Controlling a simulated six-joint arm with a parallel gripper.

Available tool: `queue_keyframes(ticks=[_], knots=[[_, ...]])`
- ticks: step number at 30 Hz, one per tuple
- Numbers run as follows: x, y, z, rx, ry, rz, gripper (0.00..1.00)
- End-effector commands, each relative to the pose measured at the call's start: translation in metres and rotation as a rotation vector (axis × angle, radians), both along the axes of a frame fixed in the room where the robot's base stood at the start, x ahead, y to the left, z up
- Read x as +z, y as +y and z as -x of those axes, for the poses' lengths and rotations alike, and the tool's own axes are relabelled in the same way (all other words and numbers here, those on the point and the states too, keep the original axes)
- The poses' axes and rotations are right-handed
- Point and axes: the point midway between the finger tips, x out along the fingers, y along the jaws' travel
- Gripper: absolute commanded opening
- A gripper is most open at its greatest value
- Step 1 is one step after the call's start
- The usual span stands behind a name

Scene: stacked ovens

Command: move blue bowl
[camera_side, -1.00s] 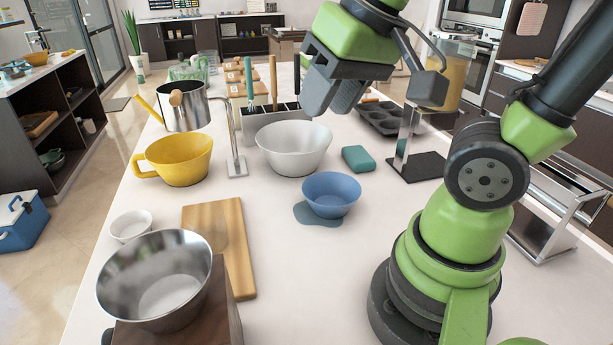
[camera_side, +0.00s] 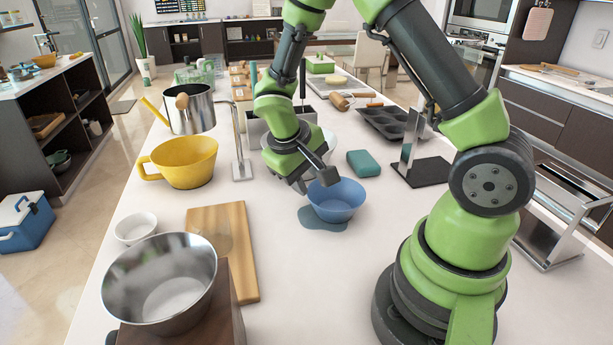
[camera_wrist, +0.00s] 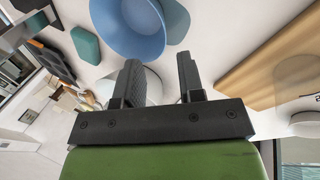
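The blue bowl (camera_side: 337,203) stands upright on a flat blue-grey mat (camera_side: 318,225) near the middle of the white counter. My gripper (camera_side: 309,182) is low at the bowl's left rear side, close to its rim. In the wrist view the bowl (camera_wrist: 128,24) is at the top, ahead of the fingertips and a little left. The two fingers (camera_wrist: 160,72) are spread apart with nothing between them. I cannot tell whether a finger touches the rim.
A white bowl (camera_side: 329,143) is partly hidden behind my arm. A teal block (camera_side: 364,163) lies right of the blue bowl. A yellow cup (camera_side: 184,165), wooden board (camera_side: 238,250) and steel bowl (camera_side: 160,285) are left. The counter in front is clear.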

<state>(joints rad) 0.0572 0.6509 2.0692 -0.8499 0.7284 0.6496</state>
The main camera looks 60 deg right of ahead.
Motion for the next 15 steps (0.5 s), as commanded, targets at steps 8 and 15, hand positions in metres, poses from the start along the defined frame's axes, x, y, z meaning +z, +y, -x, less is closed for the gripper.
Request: queue_keyframes(ticks=[8, 15], knots=[[-0.0022, -0.0005, 0.0, 0.001, 0.004, 0.002, 0.36], [-0.0095, -0.0037, 0.0013, 0.0, 0.007, 0.003, 0.36]])
